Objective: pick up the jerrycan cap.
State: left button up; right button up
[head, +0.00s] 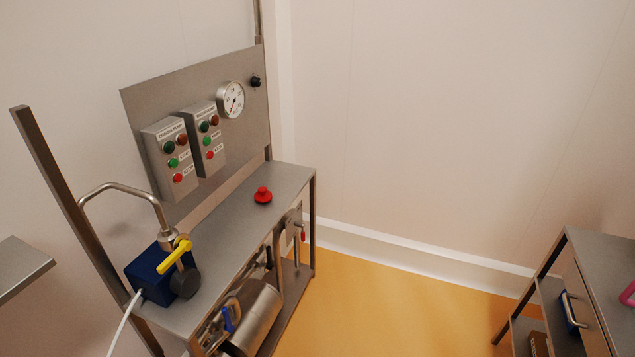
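A small red round piece with a raised knob (263,196) sits on the steel bench top (232,238), toward its far end. It looks like the jerrycan cap, though at this size I cannot be sure. It stands apart from the other things on the bench. No jerrycan can be made out. Neither my left nor my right gripper shows in the head view.
A blue pump box (147,273) with a yellow-handled valve (175,256) and bent pipe stands at the bench's near end. Control boxes (166,153) and a gauge (231,99) are on the panel behind. A steel cart (600,270) stands right; orange floor (400,305) between is clear.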

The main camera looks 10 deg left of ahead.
aim_at(263, 196)
jog(key=i+l+z, duration=0.2)
jog(key=i, duration=0.65)
jog(key=i+l+z, duration=0.2)
jog(key=i, duration=0.65)
